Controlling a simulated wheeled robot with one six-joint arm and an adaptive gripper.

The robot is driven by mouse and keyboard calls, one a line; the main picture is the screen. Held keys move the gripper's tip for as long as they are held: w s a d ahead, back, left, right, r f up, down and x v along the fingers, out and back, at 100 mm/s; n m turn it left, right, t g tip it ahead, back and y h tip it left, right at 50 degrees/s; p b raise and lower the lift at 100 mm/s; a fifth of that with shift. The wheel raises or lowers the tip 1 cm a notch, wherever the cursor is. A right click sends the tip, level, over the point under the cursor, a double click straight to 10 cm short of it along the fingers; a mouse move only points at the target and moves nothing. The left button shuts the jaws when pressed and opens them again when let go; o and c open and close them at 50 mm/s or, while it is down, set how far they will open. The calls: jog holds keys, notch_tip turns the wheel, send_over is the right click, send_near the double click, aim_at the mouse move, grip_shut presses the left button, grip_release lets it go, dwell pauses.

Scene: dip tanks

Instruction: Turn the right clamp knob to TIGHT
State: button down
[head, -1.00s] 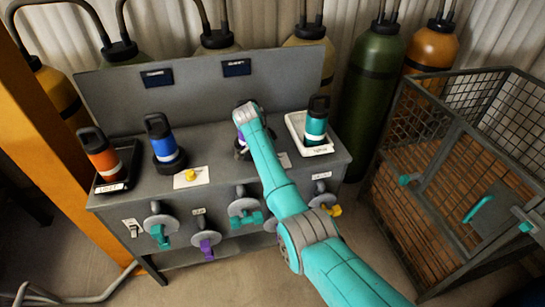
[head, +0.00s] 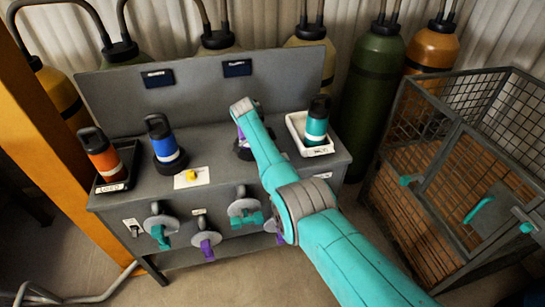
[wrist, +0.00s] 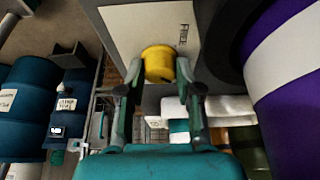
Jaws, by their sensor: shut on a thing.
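The right clamp knob (wrist: 158,64) is yellow and sits on a white plate (wrist: 140,25) in the wrist view. One printed word, FREE, can be read beside it; no pointer mark on the knob can be made out. My gripper (wrist: 158,76) is shut on this knob, one finger on each side. In the head view my arm hides the gripper and this knob. A purple bottle with a white band (wrist: 290,65) stands close on the right of the wrist view; it is mostly hidden behind my arm in the head view.
Another yellow knob on a white plate (head: 192,175) is at the bench's left. Orange (head: 103,155), blue (head: 163,140) and teal (head: 316,122) bottles stand on the bench. Several valve handles jut from its front. A mesh cage (head: 450,180) stands at right.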

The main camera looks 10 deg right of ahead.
jog(key=c, duration=0.8)
grip_release()
jog(key=shift+o, duration=0.2)
jog(key=shift+r, duration=0.1)
jog(key=v, duration=0.7)
jog(key=shift+a+r, duration=0.1)
jog(key=shift+a, duration=0.05)
jog(key=shift+s, duration=0.1)
